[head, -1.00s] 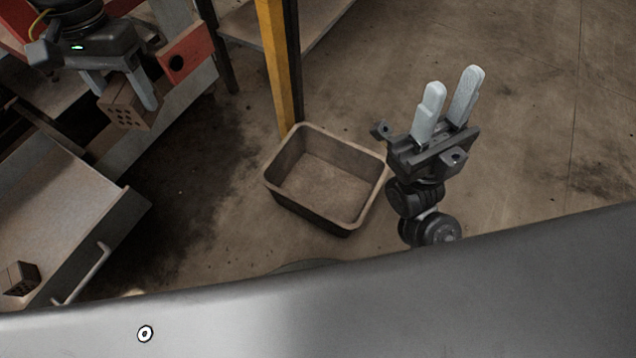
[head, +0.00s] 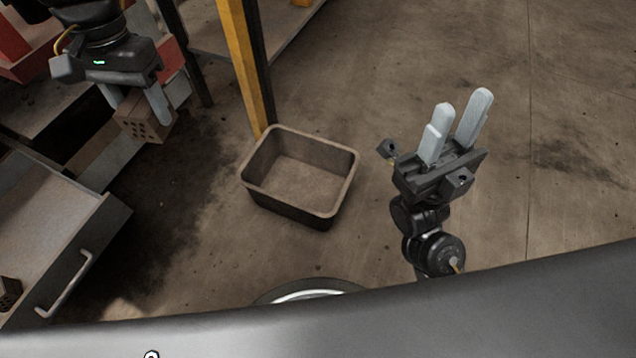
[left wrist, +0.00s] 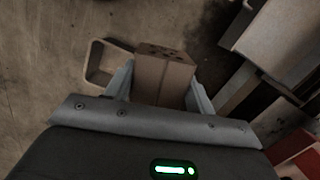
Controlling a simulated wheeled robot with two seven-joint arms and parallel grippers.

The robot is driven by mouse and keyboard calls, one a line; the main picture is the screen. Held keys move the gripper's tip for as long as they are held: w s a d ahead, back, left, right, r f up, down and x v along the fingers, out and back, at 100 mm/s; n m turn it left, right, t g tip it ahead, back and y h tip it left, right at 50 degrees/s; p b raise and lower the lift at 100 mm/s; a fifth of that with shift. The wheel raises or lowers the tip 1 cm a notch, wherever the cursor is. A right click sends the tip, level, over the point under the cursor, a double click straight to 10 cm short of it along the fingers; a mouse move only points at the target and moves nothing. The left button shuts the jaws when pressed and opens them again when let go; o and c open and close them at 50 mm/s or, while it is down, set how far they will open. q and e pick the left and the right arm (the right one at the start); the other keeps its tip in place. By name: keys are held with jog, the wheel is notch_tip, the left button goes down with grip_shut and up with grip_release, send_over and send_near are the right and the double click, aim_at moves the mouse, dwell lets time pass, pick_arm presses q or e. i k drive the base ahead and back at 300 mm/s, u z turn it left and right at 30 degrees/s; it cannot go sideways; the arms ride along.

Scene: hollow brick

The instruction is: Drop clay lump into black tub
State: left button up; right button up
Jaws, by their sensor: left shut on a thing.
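My left gripper (head: 139,108) is at the upper left of the head view, shut on a brown hollow brick, the clay lump (head: 140,128), with small holes in its end face. The brick also shows between the fingers in the left wrist view (left wrist: 163,78). The tub (head: 335,211) stands on the floor near the middle of the head view, open at the top, its inside bare. Its walls look dark brown-grey. The held brick is left of the tub and apart from it. My right gripper (head: 460,130) is open and empty, right of the tub, fingers pointing up.
A yellow post (head: 243,65) stands right behind the tub. An open drawer (head: 95,235) with a handle is at the lower left, with another holed brick (head: 9,292) at its edge. Clear floor lies around the right arm.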

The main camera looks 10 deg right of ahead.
aim_at(297, 189)
jog(key=z, duration=0.05)
jog(key=i, duration=0.5)
jog(key=u, duration=2)
jog(key=k, duration=1.35)
jog(key=z, duration=1.65)
jog(key=i, duration=1)
jog(key=u, duration=0.05)
